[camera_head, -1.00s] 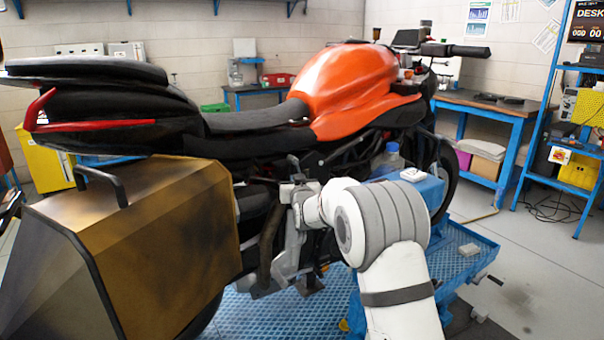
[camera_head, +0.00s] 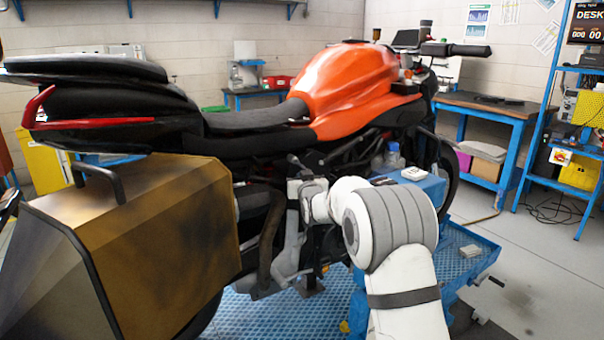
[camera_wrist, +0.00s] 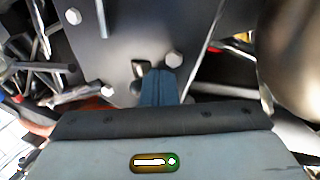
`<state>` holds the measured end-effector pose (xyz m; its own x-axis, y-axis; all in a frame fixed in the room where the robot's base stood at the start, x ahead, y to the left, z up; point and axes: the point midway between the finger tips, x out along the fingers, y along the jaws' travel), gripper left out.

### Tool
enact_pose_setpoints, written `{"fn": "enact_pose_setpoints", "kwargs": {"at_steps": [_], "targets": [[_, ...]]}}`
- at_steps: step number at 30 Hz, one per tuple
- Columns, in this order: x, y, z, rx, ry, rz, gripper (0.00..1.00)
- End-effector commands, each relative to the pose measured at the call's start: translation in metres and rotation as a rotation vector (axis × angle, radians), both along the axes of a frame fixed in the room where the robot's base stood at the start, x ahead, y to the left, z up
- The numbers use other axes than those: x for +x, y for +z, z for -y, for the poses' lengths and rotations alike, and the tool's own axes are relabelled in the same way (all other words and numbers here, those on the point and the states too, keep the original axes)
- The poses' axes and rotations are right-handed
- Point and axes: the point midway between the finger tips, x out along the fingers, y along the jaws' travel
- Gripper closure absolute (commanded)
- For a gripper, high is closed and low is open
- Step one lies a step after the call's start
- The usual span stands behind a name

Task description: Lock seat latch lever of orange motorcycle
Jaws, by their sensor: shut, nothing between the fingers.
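The orange motorcycle (camera_head: 345,85) stands across the head view, its seat (camera_head: 250,118) left of the orange tank. My arm reaches to its side below the seat, and my gripper cannot be made out clearly there. In the wrist view my gripper (camera_wrist: 160,80) is shut, with nothing seen between its fingers. Its tips point at a dark plate (camera_wrist: 140,38) with bolt heads on it. I cannot tell whether they touch the plate. I cannot pick out the seat latch lever with certainty in either view.
A brown-gold side case (camera_head: 150,240) juts out left of my arm. A blue cart (camera_head: 465,262) stands close on the right, with a white box (camera_head: 414,174) and a bottle (camera_head: 393,158) nearby. A blue-framed workbench (camera_head: 495,110) stands behind.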

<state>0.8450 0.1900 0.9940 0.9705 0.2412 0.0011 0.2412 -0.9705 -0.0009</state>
Motion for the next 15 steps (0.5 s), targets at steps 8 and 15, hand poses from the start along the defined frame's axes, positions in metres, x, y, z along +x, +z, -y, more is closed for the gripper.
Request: {"fn": "enact_pose_setpoints", "kwargs": {"at_steps": [8, 15], "targets": [[0.0003, 0.0005, 0.0004, 0.0, 0.0, 0.0, 1.0], [0.0044, 0.0041, 0.0065, -0.001, 0.0, 0.0, 1.0]]}}
